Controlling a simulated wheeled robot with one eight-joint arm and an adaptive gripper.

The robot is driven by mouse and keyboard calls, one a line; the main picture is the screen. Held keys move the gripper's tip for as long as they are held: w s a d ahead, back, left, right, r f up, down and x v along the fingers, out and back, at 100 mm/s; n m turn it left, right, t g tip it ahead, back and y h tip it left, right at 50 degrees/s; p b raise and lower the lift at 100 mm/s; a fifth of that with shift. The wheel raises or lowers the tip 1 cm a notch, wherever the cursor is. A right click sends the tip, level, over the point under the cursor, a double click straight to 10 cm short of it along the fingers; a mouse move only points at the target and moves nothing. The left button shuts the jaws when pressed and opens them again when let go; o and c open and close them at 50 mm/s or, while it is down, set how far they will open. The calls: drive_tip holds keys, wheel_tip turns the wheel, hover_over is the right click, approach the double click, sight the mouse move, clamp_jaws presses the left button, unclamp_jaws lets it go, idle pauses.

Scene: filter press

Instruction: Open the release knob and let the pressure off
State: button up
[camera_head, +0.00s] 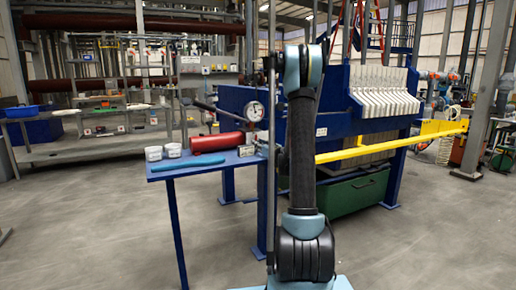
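A red pump cylinder (216,142) lies on a small blue table (205,168) left of centre. A dark lever (222,114) slopes above it. A round white-faced pressure gauge (254,111) stands at its right end; its reading is too small to tell. Small metal fittings (247,150) sit below the gauge at the table's right end. I cannot pick out the release knob for certain among them; my upright arm and a thin pole stand close in front. My gripper is not visible in this view.
Two white tubs (163,152) and a teal bar (188,162) share the blue table. The blue filter press with white plates (385,92) stands behind my arm, with a yellow rail (390,145) and green bin (350,192). The floor left of the table is clear.

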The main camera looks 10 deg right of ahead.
drive_tip(key=shift+m, duration=1.5)
drive_tip(key=o, duration=0.8)
drive_tip(key=v, duration=1.2)
drive_tip(key=shift+f, duration=0.2)
